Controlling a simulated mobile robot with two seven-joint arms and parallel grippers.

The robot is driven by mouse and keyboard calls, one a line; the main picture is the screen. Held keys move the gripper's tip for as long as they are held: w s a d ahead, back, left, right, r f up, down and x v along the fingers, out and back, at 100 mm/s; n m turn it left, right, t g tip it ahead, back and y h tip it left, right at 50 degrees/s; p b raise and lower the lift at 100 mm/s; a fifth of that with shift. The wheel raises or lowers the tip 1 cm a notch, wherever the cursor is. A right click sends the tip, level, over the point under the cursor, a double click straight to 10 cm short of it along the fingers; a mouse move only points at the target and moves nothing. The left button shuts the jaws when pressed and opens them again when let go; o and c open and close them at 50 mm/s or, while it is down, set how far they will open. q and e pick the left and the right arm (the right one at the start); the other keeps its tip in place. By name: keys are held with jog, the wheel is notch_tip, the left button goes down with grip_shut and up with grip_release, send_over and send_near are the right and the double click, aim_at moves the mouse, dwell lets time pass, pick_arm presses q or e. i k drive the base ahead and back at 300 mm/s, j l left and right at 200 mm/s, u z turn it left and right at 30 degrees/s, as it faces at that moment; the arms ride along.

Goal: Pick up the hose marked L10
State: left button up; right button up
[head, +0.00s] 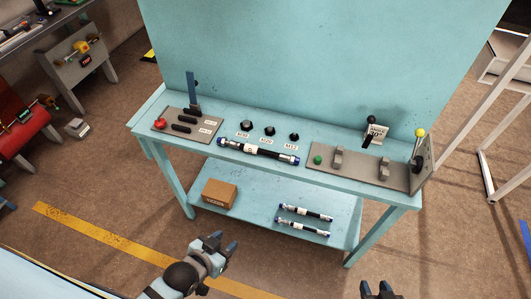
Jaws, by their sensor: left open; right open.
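A black hose with a white band and blue-and-silver end fittings (258,151) lies across the top of the light-blue bench. Two similar, smaller-looking hoses lie on the lower shelf, a rear one (305,213) and a front one (302,228). The markings on all the hoses are too small to read, so I cannot tell which is L10. My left gripper (221,243) is open and empty, in front of the bench and left of the shelf hoses. My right gripper (376,287) is open at the bottom edge, apart from the hoses and partly cut off.
The bench top (225,161) also holds a left control panel (187,125), several black knobs with labels, and a right panel (330,174) with levers. A cardboard box (219,193) sits on the lower shelf (255,222).

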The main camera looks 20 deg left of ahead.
aim_at(248, 148)
jog(key=j, duration=1.2)
jog(key=k+j+z, duration=0.1)
jog(key=j, duration=1.1)
jog(key=i+j, duration=0.1)
jog(key=j, duration=0.2)
jog(key=i+j, duration=0.1)
jog(key=j, duration=0.2)
jog(key=i+j, duration=0.1)
jog(key=j, duration=0.25)
jog(key=i, duration=0.1)
